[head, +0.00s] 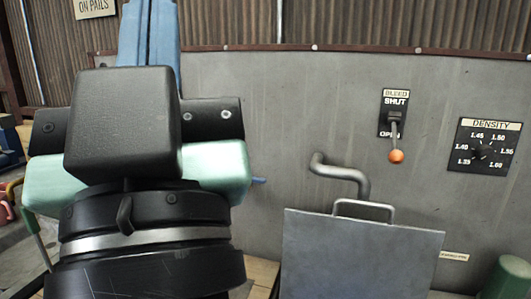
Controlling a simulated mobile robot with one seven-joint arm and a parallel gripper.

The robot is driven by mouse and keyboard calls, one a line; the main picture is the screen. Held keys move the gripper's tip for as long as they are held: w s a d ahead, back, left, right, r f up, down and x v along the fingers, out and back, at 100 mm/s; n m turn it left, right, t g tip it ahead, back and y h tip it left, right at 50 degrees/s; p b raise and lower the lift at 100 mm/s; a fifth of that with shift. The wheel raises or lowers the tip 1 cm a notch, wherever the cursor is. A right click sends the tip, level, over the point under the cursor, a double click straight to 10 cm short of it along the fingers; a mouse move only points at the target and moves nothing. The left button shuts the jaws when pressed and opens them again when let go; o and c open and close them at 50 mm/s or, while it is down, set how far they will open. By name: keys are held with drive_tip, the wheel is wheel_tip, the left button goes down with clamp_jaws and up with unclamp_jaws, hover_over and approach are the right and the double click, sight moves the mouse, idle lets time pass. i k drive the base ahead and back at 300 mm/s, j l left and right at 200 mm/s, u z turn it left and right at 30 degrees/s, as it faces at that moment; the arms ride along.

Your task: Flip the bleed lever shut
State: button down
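The bleed lever (395,135) is on the grey wall panel at the right in the head view. Its black plate (395,106) reads BLEED, with SHUT at the top and OPEN lower down. The lever hangs down past the OPEN mark and ends in an orange knob (396,156). My arm's black and pale green wrist parts fill the left of the view, well left of the lever.
A DENSITY dial (482,148) is right of the lever. Below left, a bent grey pipe (341,174) sticks out above a grey metal lid (361,255) with a handle (363,205). A green rounded object (509,279) is at the lower right. The space before the lever looks clear.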

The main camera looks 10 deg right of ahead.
sight(396, 156)
drive_tip(key=i+l+z, duration=0.1)
drive_tip(key=l, duration=0.25)
drive_tip(key=i+l+z, duration=0.1)
drive_tip(key=l, duration=0.2)
drive_tip(key=i+l+z, duration=0.15)
drive_tip(key=l, duration=0.2)
drive_tip(key=i+l+z, duration=0.1)
drive_tip(key=l, duration=0.2)
